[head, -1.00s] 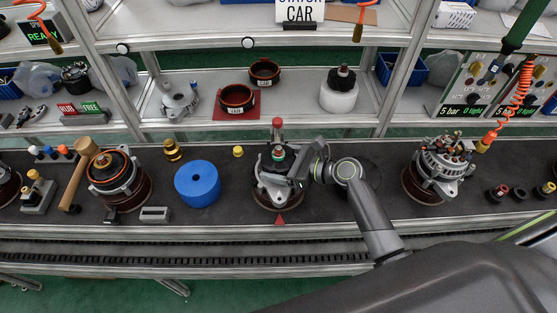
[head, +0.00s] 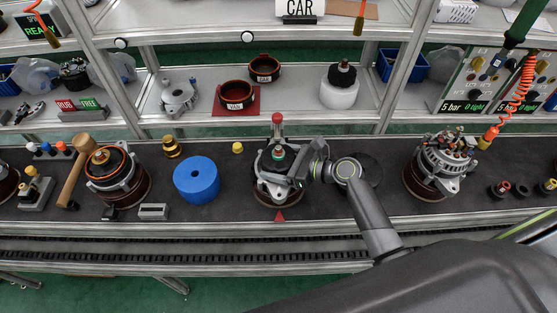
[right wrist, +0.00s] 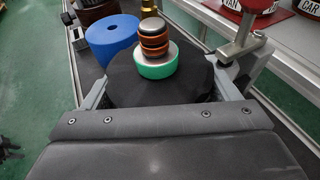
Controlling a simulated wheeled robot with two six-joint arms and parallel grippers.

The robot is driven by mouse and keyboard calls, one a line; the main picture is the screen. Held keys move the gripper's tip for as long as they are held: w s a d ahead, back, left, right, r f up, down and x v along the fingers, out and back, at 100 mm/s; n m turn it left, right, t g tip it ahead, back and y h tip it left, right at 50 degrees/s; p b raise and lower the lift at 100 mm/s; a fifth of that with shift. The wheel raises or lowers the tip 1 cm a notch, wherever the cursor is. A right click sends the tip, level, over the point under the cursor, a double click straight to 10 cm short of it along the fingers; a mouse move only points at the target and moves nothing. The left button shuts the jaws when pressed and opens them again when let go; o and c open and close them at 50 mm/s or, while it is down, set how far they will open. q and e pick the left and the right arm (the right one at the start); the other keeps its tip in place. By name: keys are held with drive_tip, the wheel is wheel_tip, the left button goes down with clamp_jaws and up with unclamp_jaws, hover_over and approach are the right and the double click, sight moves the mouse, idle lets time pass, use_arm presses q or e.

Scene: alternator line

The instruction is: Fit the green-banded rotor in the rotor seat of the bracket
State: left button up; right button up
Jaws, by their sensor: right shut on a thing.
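The green-banded rotor (right wrist: 155,66) shows in the right wrist view with a wide black body, a green and silver collar and copper rings on top. My right gripper (right wrist: 162,92) is shut on it, one finger on each side of the black body. In the head view the rotor (head: 278,154) stands upright at the bracket (head: 272,187), a grey metal casting on a dark red round base. My right gripper (head: 296,172) reaches it from the right. The rotor's lower end is hidden, so I cannot tell how deep it sits. My left gripper is not in view.
A red-knobbed clamp post (head: 277,120) stands just behind the bracket. A blue cylinder (head: 197,180) and a small yellow-topped part (head: 237,147) are to its left. Another assembly (head: 436,165) stands at the right. A mallet (head: 74,172) lies at the left.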

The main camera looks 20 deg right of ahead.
sight(279, 148)
drive_tip(key=o, duration=1.8)
drive_tip(key=shift+r, duration=0.2)
drive_tip(key=shift+o, duration=0.8)
drive_tip(key=shift+a, duration=0.1)
drive_tip(key=shift+s+f, duration=0.15)
drive_tip(key=shift+f, duration=0.3)
wheel_tip(279, 148, up, 8)
drive_tip(key=p, duration=0.5)
drive_tip(key=shift+r, duration=0.1)
drive_tip(key=b, duration=0.3)
drive_tip(key=shift+f, duration=0.35)
drive_tip(key=shift+w+r+b, duration=0.2)
drive_tip(key=shift+r+b, duration=0.05)
drive_tip(key=shift+b, duration=0.15)
wheel_tip(279, 148, up, 5)
drive_tip(key=p, duration=0.2)
drive_tip(key=shift+f+p, duration=0.2)
drive_tip(key=shift+p, duration=0.2)
drive_tip(key=shift+r, duration=0.65)
